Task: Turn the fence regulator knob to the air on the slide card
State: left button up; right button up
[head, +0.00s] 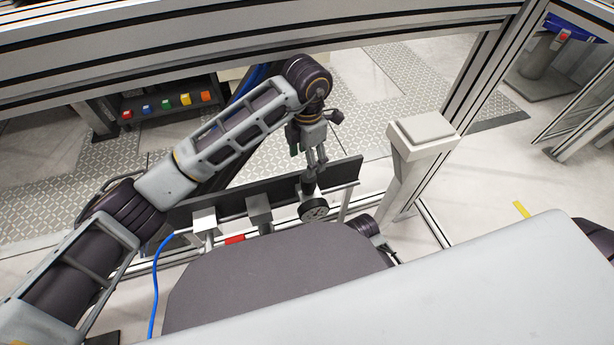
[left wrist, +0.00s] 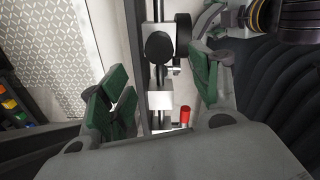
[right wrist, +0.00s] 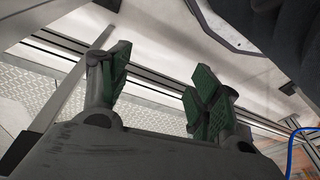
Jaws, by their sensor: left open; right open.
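The regulator knob (head: 308,187) is a dark round cap standing above a round dial gauge (head: 314,209) on the rail assembly. My left gripper (head: 316,163) points down just above it; contact cannot be told in the head view. In the left wrist view the knob (left wrist: 159,46) lies beyond the open green-padded fingers of my left gripper (left wrist: 160,92), with nothing between the pads held. The gauge (left wrist: 183,32) shows edge-on beside it. My right gripper (right wrist: 162,92) is open and empty, over floor and frame rails. No slide card can be made out.
Grey blocks (head: 259,209) and a red part (head: 235,240) sit along the rail left of the gauge. A dark fence plate (head: 240,196) runs behind. A blue hose (head: 154,285) hangs at left. A pale post (head: 408,165) stands close on the right.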

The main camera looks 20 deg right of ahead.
aim_at(308, 182)
pick_arm(q)
notch_tip(308, 182, down, 7)
jog(key=shift+r+b, duration=0.1)
jog(key=shift+b, duration=0.45)
jog(key=shift+f, duration=1)
pick_arm(e)
jog(key=shift+w+a+r, duration=0.1)
jog(key=shift+a+r, duration=0.05)
jog(key=shift+r, duration=0.45)
jog(key=shift+a+r, duration=0.1)
jog(key=shift+r, duration=0.5)
pick_arm(q)
jog(key=c, duration=1)
jog(key=shift+c, duration=0.2)
pick_arm(e)
jog(key=shift+f, duration=0.25)
